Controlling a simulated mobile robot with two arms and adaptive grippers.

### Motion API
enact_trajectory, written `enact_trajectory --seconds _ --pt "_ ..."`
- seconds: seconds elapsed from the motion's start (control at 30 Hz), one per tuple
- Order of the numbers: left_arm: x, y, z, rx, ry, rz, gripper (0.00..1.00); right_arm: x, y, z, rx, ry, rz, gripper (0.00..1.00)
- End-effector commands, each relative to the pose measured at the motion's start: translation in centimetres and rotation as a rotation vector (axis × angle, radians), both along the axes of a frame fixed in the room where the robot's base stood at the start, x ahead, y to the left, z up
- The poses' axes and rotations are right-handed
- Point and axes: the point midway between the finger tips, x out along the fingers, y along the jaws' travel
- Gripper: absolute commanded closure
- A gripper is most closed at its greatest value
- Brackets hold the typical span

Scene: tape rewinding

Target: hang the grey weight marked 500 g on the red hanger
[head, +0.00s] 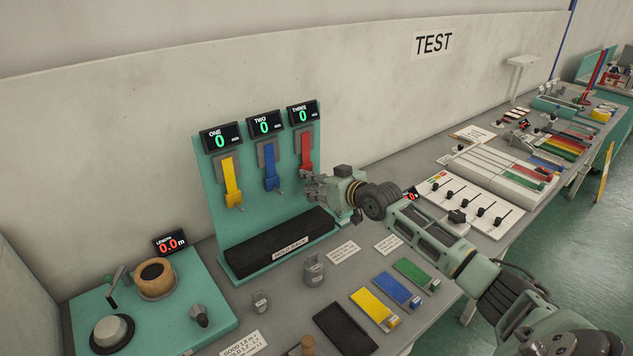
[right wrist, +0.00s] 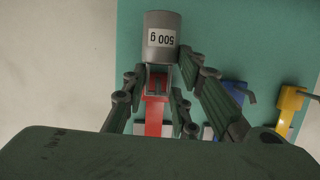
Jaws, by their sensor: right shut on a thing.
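The grey weight marked 500 g (right wrist: 162,42) shows at the fingertips in the right wrist view, its label upside down there. My right gripper (right wrist: 182,88) is shut on the weight's top part. In the head view this gripper (head: 308,187) is at the lower end of the red hanger (head: 306,150), in front of the teal board. The weight cannot be made out in the head view. The red hanger (right wrist: 154,118) runs behind the fingers in the wrist view, in line with the weight. I cannot tell whether they touch.
The yellow hanger (head: 231,182) and blue hanger (head: 270,168) are left of the red one. All three displays read 0. A black hold block (head: 270,245) lies below. Two grey weights (head: 313,270) (head: 260,302) stand on the table in front.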

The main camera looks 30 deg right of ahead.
Motion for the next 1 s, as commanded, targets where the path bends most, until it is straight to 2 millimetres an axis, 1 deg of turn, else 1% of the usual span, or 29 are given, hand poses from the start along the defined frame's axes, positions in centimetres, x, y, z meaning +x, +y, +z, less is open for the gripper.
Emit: enact_trajectory --seconds 0.03,0.1,0.13,0.37,0.57,0.6,0.77,0.87,1.0 --pt "0.0 0.0 0.0 0.000 0.001 0.000 0.60 0.2 -0.1 0.6 0.001 -0.012 -0.002 1.00" --pt "-0.1 0.0 0.0 0.000 0.001 0.000 0.60 0.2 -0.1 0.6 0.001 -0.013 -0.002 1.00" --pt "-0.1 0.0 0.0 0.000 0.001 0.000 0.60 0.2 -0.1 0.6 0.001 -0.013 -0.002 0.72" --pt "-0.2 0.0 0.0 0.000 0.002 0.000 0.60 0.2 -0.1 0.6 0.001 -0.012 -0.001 0.52" --pt "-0.2 0.0 0.0 0.000 0.002 0.000 0.60 0.1 -0.1 0.3 0.000 -0.007 -0.001 0.52" --pt "-0.2 0.1 0.0 0.000 0.002 0.000 0.60 0.0 0.0 0.0 0.000 0.000 -0.001 0.52" --pt "-0.3 0.3 0.0 0.003 0.003 0.000 0.60 -0.5 -0.1 0.1 0.000 0.000 -0.001 0.52" --pt "-0.2 0.2 0.0 0.001 0.002 0.000 0.60 -1.5 -0.3 0.4 -0.002 0.000 -0.001 0.52" --pt "-0.1 0.1 0.0 0.001 0.001 0.000 0.60 -3.8 -0.5 1.1 -0.004 0.001 0.000 0.52"
